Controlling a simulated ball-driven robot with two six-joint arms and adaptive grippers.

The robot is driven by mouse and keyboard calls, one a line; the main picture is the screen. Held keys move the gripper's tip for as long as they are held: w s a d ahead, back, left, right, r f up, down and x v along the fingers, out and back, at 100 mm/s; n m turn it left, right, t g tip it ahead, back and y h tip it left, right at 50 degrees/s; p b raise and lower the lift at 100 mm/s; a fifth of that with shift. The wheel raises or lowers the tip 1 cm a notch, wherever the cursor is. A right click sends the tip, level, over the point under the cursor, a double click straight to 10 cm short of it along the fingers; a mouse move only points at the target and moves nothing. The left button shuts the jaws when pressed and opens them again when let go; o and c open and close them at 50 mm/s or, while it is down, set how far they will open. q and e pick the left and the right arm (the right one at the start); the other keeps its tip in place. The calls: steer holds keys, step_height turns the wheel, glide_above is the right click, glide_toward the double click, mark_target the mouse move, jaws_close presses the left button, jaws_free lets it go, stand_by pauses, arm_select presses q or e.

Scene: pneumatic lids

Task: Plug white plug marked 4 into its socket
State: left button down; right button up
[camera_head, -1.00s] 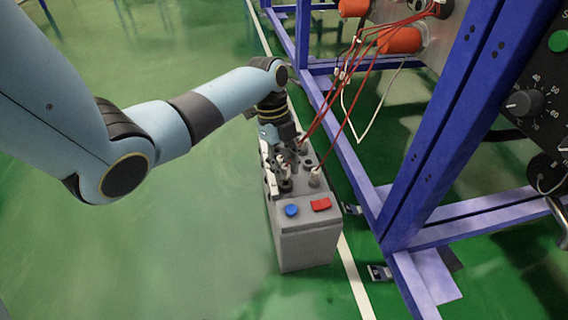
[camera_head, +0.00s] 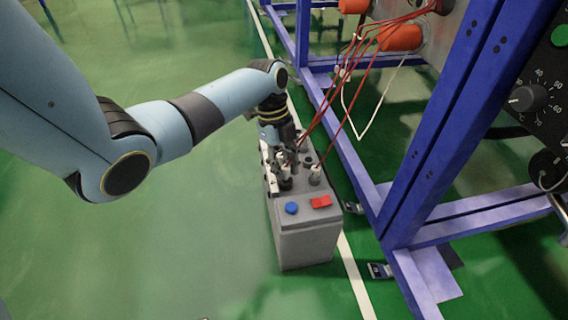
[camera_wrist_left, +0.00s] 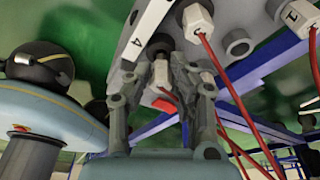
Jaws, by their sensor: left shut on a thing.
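The grey box (camera_head: 308,240) with sockets on its top stands on the floor. My left gripper (camera_head: 285,160) is over its top, fingers pointing down. In the left wrist view the left gripper (camera_wrist_left: 160,62) is shut on a white plug (camera_wrist_left: 160,74) with a red wire, held against or close to a dark round socket (camera_wrist_left: 160,44). I cannot tell how far it is inserted. A white label marked 4 (camera_wrist_left: 136,43) is beside that socket. The held plug's own number is not readable. My right gripper is not in view.
Another white plug (camera_head: 315,174) stands in the box top; one marked 1 (camera_wrist_left: 291,14) shows in the wrist view. A blue button (camera_head: 291,208) and red switch (camera_head: 321,202) are at the front. Floor at left is clear.

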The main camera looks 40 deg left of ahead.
arm_select(q)
steer(key=shift+f+b, duration=0.4)
steer(key=shift+f, duration=0.45)
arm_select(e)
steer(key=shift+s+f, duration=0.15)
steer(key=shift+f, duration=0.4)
arm_select(q)
steer(key=c, duration=1.1)
jaws_free()
steer(key=shift+r, duration=0.1)
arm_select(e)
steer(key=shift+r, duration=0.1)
arm_select(q)
steer(key=p+v, duration=0.5)
steer(key=v, duration=0.2)
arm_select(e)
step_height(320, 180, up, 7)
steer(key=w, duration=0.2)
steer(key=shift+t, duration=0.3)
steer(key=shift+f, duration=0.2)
arm_select(q)
steer(key=v, duration=1.2)
